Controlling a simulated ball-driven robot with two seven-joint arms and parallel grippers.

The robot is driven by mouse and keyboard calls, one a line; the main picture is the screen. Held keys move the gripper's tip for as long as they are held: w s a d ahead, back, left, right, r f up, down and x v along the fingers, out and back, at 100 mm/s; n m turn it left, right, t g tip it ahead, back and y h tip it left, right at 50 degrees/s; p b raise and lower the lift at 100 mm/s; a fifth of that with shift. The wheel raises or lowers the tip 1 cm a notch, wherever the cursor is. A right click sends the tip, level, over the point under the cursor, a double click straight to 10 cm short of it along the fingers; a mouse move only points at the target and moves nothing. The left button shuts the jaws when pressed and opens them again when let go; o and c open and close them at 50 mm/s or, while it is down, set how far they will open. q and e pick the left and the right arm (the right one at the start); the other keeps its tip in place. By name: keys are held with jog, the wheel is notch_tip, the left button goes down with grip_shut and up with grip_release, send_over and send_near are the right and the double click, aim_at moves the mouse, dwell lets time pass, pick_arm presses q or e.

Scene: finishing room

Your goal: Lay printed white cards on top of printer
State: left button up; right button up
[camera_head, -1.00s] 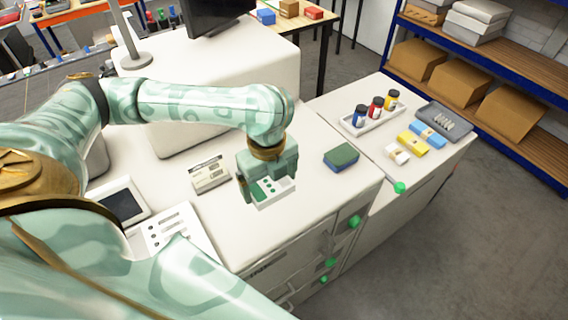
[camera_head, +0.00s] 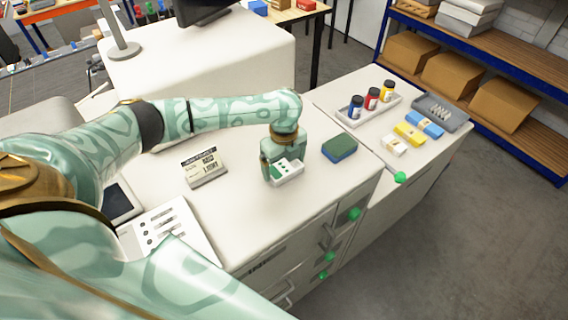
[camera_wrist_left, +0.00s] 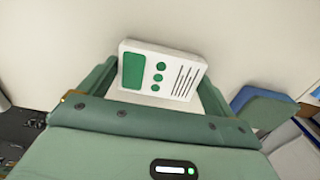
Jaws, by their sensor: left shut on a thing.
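My left gripper (camera_head: 284,172) is shut on a small stack of printed white cards (camera_head: 288,178) with a green block, green dots and dark lines. The cards also show between the fingers in the left wrist view (camera_wrist_left: 162,68). They are over the flat white top of the printer (camera_head: 250,205), left of a blue and green sponge-like block (camera_head: 339,148). I cannot tell whether the cards touch the surface. Another printed stack, grey with black print (camera_head: 205,168), lies on the top further left. My right gripper is not in view.
A tray with three capped bottles (camera_head: 372,99) and blue, yellow and white packs (camera_head: 409,133) stand on the right-hand surface. Green knobs (camera_head: 354,214) stick out at the front. The top between the two card stacks is clear.

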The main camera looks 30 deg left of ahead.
aim_at(284, 166)
pick_arm(q)
jog(key=o, duration=0.9)
jog(key=shift+c, duration=0.2)
notch_tip(284, 166, up, 12)
jog(key=p, duration=0.2)
